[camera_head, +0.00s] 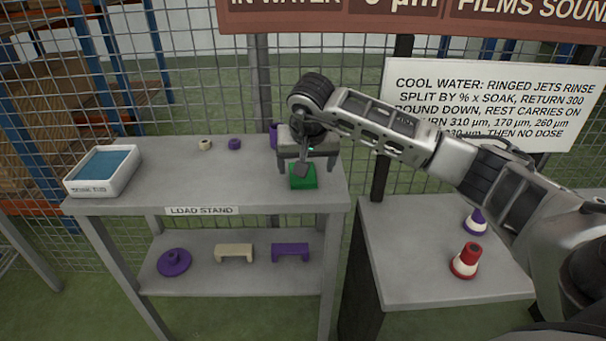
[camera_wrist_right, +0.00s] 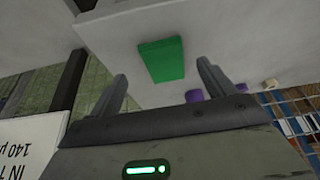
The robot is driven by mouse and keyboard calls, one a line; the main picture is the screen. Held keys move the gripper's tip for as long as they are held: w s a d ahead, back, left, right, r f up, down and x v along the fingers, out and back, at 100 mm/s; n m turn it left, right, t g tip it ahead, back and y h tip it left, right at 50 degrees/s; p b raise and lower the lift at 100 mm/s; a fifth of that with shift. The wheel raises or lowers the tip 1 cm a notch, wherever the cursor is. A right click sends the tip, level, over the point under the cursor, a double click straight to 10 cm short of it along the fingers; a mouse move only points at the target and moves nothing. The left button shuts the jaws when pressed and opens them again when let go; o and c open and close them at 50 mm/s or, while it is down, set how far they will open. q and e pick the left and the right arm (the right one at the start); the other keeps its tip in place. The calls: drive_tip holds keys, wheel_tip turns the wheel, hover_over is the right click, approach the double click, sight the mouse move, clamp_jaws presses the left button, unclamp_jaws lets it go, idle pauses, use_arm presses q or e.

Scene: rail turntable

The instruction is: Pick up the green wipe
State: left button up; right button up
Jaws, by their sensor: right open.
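The green wipe (camera_head: 303,177) is a small flat green block near the right end of the load stand's top (camera_head: 180,182). My right gripper (camera_head: 305,167) is above it, pointing down, with its fingers apart and nothing between them. In the right wrist view the wipe (camera_wrist_right: 162,59) lies on the grey surface beyond the two open fingertips (camera_wrist_right: 161,78), roughly centred between them. The gripper and the wipe look apart in that view. My left gripper is out of view.
A white tray with blue inside (camera_head: 75,187) stands at the stand's left end. A cream ring (camera_head: 205,144), a purple ring (camera_head: 234,144) and a purple piece (camera_head: 273,135) are at the back. The lower shelf (camera_head: 210,279) holds purple and cream parts. Cones (camera_head: 465,261) stand on the right table.

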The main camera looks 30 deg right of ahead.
sight(304, 180)
drive_tip(key=x, duration=0.4)
drive_tip(key=shift+a, duration=0.15)
drive_tip(key=c, duration=1.1)
drive_tip(key=shift+o, duration=0.2)
drive_tip(key=shift+r, duration=0.45)
wheel_tip(304, 180, up, 3)
drive_tip(key=shift+f, duration=0.1)
drive_tip(key=s+a+r, duration=0.2)
drive_tip(key=s+r, duration=0.7)
drive_tip(key=s, duration=0.4)
drive_tip(key=shift+s+a+b, duration=0.35)
drive_tip(key=shift+b, duration=0.05)
drive_tip(key=shift+o, duration=0.4)
drive_tip(key=shift+r, duration=0.2)
